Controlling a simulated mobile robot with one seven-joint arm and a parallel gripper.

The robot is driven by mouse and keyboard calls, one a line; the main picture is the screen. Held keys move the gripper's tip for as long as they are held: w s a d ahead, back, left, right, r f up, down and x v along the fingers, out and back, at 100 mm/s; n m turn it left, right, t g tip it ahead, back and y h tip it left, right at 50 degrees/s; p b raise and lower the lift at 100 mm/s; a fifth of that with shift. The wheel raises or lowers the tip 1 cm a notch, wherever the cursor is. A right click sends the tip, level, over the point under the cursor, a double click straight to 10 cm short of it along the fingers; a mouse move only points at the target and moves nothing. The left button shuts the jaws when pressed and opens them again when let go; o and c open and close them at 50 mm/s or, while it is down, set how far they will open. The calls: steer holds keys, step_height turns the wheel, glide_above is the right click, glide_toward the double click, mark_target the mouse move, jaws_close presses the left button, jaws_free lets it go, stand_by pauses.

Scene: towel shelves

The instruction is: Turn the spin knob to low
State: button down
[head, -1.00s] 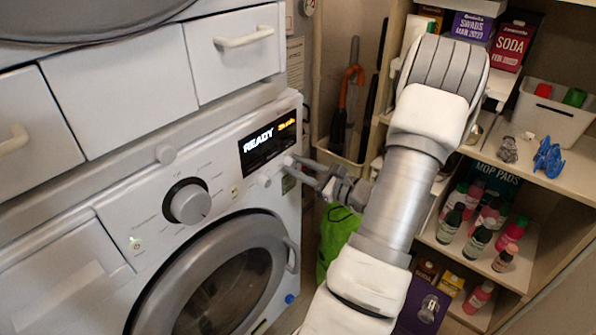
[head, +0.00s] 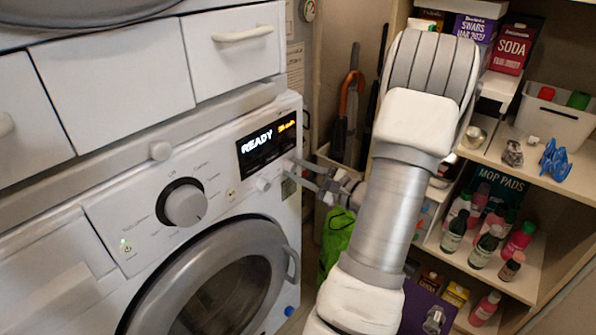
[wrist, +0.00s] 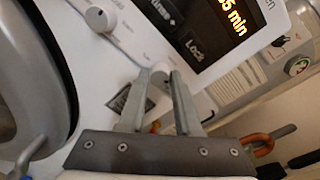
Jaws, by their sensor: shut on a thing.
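The white washing machine has two small white knobs under its display. My gripper (head: 292,169) is at the right-hand small knob (head: 289,163), near the panel's right end. In the wrist view, my gripper (wrist: 159,78) has its two grey fingers on either side of this knob (wrist: 160,67), shut on it. The other small knob (head: 263,184) is to its left and stands free; it also shows in the wrist view (wrist: 100,18). I cannot read which of them is labelled spin, nor the held knob's setting. The display (head: 266,144) reads READY.
A large round dial (head: 185,204) is left of the small knobs, with the round door (head: 222,290) below. Shelves (head: 545,180) with bottles and boxes stand at the right. An orange-handled umbrella (head: 350,90) is in the corner behind my gripper.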

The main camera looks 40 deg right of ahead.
steer(key=c, duration=0.6)
jaws_free()
steer(key=shift+s, duration=0.1)
steer(key=s+d+p, duration=0.1)
steer(key=s+p, duration=0.2)
steer(key=s, duration=1.4)
steer(key=shift+d+r, duration=0.25)
steer(key=shift+d, duration=0.15)
